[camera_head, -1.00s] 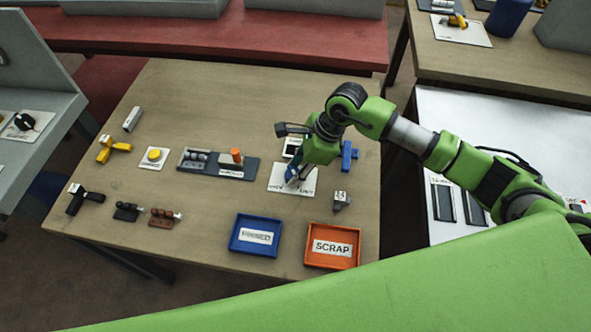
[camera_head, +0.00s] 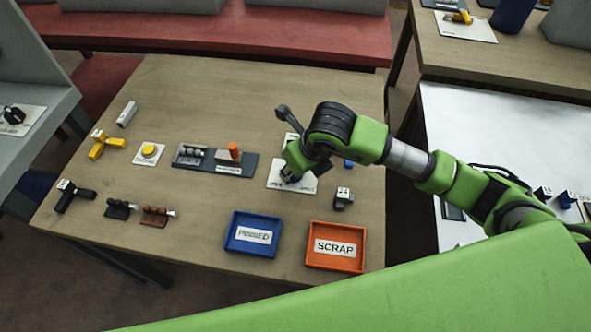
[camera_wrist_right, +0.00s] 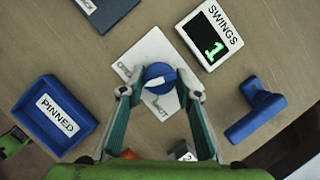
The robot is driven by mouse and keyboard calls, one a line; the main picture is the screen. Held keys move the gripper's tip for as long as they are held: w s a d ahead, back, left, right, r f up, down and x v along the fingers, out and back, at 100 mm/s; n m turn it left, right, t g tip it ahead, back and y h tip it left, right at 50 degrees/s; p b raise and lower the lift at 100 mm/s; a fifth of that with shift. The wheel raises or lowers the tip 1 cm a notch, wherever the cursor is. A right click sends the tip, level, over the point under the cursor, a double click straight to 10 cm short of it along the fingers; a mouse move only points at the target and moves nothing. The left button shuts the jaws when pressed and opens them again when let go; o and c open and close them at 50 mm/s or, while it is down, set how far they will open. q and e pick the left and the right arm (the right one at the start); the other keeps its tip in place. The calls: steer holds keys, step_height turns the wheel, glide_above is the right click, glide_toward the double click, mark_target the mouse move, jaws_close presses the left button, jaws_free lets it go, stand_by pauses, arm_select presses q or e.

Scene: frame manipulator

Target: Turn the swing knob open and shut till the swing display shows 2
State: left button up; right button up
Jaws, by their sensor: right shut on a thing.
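The swing knob (camera_wrist_right: 160,76) is a round blue knob with a pale stripe on a white plate (camera_wrist_right: 126,68) printed with OPEN and SHUT. My right gripper (camera_wrist_right: 160,94) is shut on the knob, one finger on each side of it. In the head view, my right gripper (camera_head: 291,178) stands over the plate (camera_head: 279,184) and mostly hides the knob. The swing display (camera_wrist_right: 212,37), a white box labelled SWINGS beside the plate, shows a green 1. In the head view, my right arm mostly covers the display. My left gripper is in neither view.
A blue PINNED tray (camera_head: 252,234) and an orange SCRAP tray (camera_head: 335,246) lie at the near side. A blue T-shaped piece (camera_wrist_right: 254,108) and a small grey piece (camera_head: 343,198) lie near the plate. A dark fixture with an orange peg (camera_head: 234,150) stands to its left.

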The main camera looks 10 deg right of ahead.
steer(key=m+h+b, duration=0.1)
steer(key=m, duration=0.1)
steer(key=m+b, duration=0.1)
steer(key=m, duration=0.1)
steer(key=shift+a+m+h, duration=0.15)
steer(key=shift+m+h, duration=0.25)
stand_by(0.4)
steer(key=o, duration=1.1)
steer(key=shift+r, duration=0.1)
steer(key=v, duration=1.1)
steer(key=shift+s+r, duration=0.3)
steer(key=shift+s, duration=0.05)
